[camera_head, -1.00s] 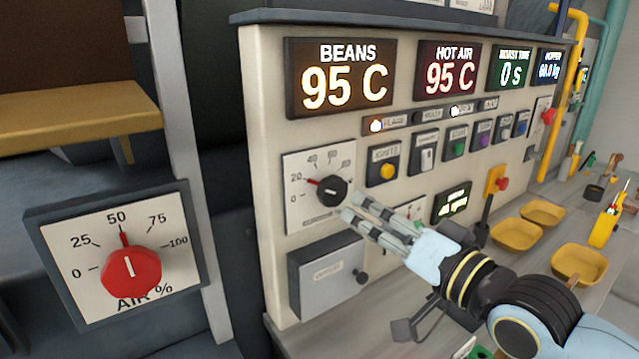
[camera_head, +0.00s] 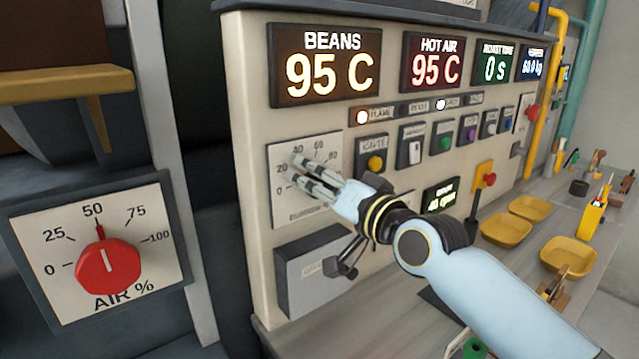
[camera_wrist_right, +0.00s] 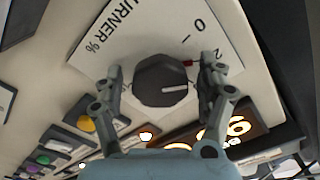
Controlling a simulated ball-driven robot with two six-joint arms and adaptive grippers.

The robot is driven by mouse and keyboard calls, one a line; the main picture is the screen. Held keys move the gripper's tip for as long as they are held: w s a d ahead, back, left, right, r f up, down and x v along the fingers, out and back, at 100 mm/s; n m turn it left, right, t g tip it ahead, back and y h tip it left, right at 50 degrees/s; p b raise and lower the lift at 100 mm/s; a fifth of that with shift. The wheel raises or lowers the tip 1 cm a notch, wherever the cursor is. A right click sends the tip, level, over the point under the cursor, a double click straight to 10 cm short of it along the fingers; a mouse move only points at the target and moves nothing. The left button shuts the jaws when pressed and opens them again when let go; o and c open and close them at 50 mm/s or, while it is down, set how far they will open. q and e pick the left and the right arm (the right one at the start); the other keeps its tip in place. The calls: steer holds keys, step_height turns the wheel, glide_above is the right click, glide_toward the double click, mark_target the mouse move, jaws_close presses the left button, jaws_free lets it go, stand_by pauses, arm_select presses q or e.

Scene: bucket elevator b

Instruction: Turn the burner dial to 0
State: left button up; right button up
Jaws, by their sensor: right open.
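The burner dial is a dark faceted knob (camera_wrist_right: 160,80) on a white plate marked BURNER % (camera_wrist_right: 88,35) in the right wrist view. Its white line and a red mark lie near the 20 end of the scale. In the head view the plate (camera_head: 280,160) shows, but the knob is hidden behind my gripper. My right gripper (camera_head: 298,172) is open in front of the plate. In the right wrist view its two fingers (camera_wrist_right: 162,78) stand on either side of the knob; I cannot tell whether they touch it. My left gripper is not in view.
A red AIR % dial (camera_head: 108,266) sits on a separate plate at the lower left, pointing near 50. Right of the burner plate are an igniter button (camera_head: 375,163) and several switches. A grey box (camera_head: 310,270) juts out below. Yellow bowls (camera_head: 507,229) stand on the counter.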

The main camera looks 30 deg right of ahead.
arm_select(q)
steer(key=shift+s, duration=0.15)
arm_select(e)
steer(key=shift+c, duration=0.4)
steer(key=c, duration=1.1)
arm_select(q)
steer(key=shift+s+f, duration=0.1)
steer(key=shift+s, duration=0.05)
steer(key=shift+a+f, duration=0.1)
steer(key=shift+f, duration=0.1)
arm_select(e)
steer(key=shift+f+n, duration=0.1)
steer(key=shift+n, duration=0.3)
steer(key=n+b, duration=0.2)
steer(key=n, duration=0.1)
steer(key=shift+b, duration=0.3)
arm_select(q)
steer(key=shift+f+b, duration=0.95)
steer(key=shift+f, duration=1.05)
arm_select(e)
steer(key=shift+n, duration=2)
